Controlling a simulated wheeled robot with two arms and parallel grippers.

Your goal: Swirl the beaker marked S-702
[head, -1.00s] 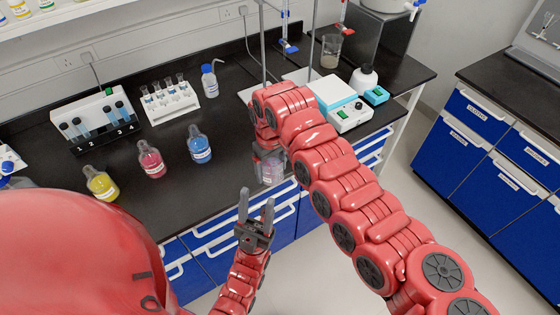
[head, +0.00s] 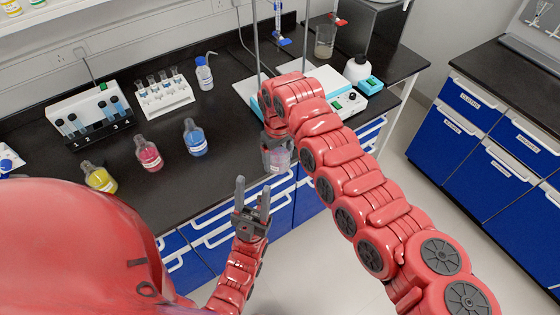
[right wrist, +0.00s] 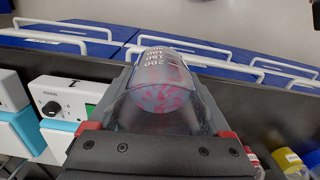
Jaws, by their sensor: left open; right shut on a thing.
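A clear glass beaker (head: 278,160) with pinkish-purple contents is held by my right gripper (head: 272,142) just in front of the bench's front edge. In the right wrist view the beaker (right wrist: 160,75) shows white volume marks, and mottled pink and blue-grey contents. My right gripper (right wrist: 158,130) is shut on it there. I cannot read an S-702 label. My left gripper (head: 253,195) is open and empty, fingers pointing up, below and left of the beaker and apart from it.
Yellow (head: 100,178), pink (head: 148,153) and blue (head: 195,138) flasks stand on the black bench (head: 130,205). Behind are two tube racks and a wash bottle (head: 204,74). White-and-blue devices (head: 345,104) and a beaker (head: 325,42) stand at the right.

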